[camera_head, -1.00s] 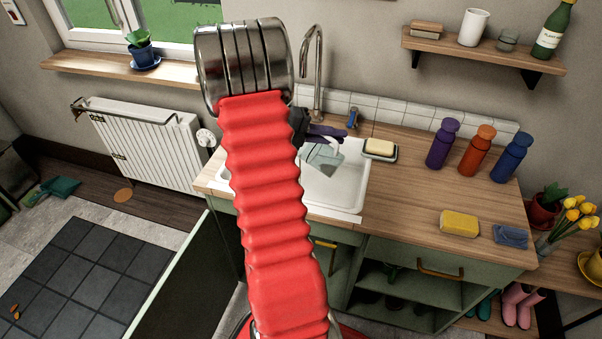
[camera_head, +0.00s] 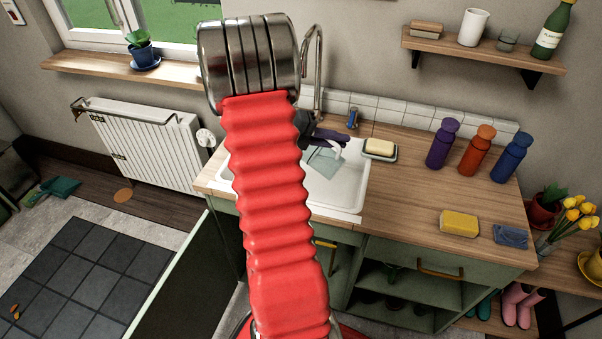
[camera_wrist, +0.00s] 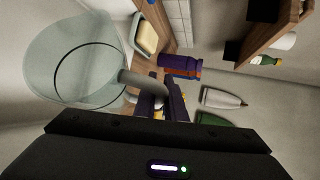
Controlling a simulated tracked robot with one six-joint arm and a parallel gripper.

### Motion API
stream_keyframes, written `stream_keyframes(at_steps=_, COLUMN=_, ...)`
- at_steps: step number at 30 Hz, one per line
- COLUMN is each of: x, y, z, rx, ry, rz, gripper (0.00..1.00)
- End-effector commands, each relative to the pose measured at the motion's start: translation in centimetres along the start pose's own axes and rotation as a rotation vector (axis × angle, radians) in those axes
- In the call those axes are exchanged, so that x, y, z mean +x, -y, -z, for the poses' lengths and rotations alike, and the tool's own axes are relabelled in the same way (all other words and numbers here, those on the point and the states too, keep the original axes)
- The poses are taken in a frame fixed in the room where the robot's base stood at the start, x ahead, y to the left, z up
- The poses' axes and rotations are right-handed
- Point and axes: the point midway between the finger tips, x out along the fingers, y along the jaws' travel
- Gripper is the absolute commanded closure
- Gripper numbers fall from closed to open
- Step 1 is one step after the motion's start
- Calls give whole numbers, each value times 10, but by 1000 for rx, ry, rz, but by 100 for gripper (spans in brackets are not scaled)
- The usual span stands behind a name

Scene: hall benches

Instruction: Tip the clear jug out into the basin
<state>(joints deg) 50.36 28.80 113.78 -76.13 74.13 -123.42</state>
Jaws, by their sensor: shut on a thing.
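The clear jug (camera_head: 324,163) hangs over the white basin (camera_head: 347,196) in the head view, tilted, partly hidden by my arm. In the wrist view the jug (camera_wrist: 65,50) fills the upper left, with its pale handle (camera_wrist: 135,80) toward the middle. My gripper (camera_wrist: 168,98) is shut on that handle. In the head view my gripper (camera_head: 332,139) shows as dark fingers just above the basin. I cannot make out any liquid in the jug or falling from it.
A tap (camera_head: 319,70) rises behind the basin. A soap dish (camera_head: 380,150) sits at the basin's right edge. Purple (camera_head: 441,145), orange (camera_head: 476,150) and blue (camera_head: 511,158) bottles stand farther right, with a yellow sponge (camera_head: 459,223) in front. A shelf (camera_head: 480,55) juts from the wall.

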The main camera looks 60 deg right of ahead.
Motion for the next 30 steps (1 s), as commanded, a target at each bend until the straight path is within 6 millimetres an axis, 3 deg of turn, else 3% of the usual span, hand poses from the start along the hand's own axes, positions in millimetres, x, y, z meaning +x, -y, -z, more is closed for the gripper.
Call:
stream_keyframes(at_steps=12, x=4, y=-2, z=3, rx=26, ry=7, rz=-25, gripper=100)
stream_keyframes(at_steps=24, x=28, y=-24, z=21, rx=195, ry=55, rz=-194, gripper=100)
stream_keyframes(at_steps=30, x=30, y=-28, z=23, rx=222, ry=64, rz=-223, gripper=100)
